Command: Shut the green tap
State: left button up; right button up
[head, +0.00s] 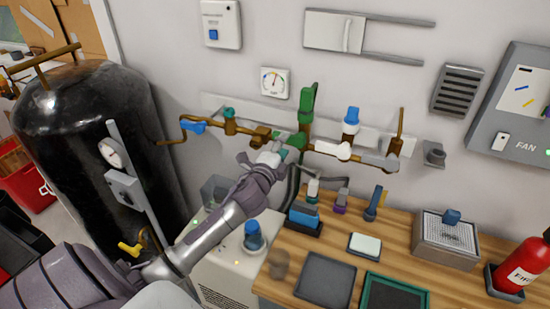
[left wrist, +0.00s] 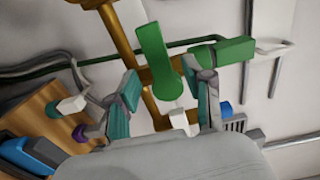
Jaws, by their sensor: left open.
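On the brass pipework on the wall, a green lever (head: 297,140) shows just beyond my left gripper (head: 275,147). A second, upright green piece (head: 306,103) stands above it on the pipe. In the left wrist view the green lever (left wrist: 155,52) points toward the camera side, with its rounded end between the two fingers of my left gripper (left wrist: 167,95). The upright green piece (left wrist: 222,51) shows to the right of it. The gripper is open, its fingers on both sides of the lever; I cannot tell whether they touch it. My right gripper is not in view.
Blue (head: 193,126), teal (head: 229,121) and blue-and-white (head: 350,122) taps sit on the same pipework, with a gauge (head: 275,82) above. A black tank (head: 75,130) stands at left. A wooden bench (head: 390,232) with trays and small items lies below; a red extinguisher (head: 525,265) stands right.

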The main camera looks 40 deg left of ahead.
pick_arm(q)
jog(key=v, duration=0.7)
jog(key=shift+s, duration=0.4)
jog(key=shift+d, duration=0.1)
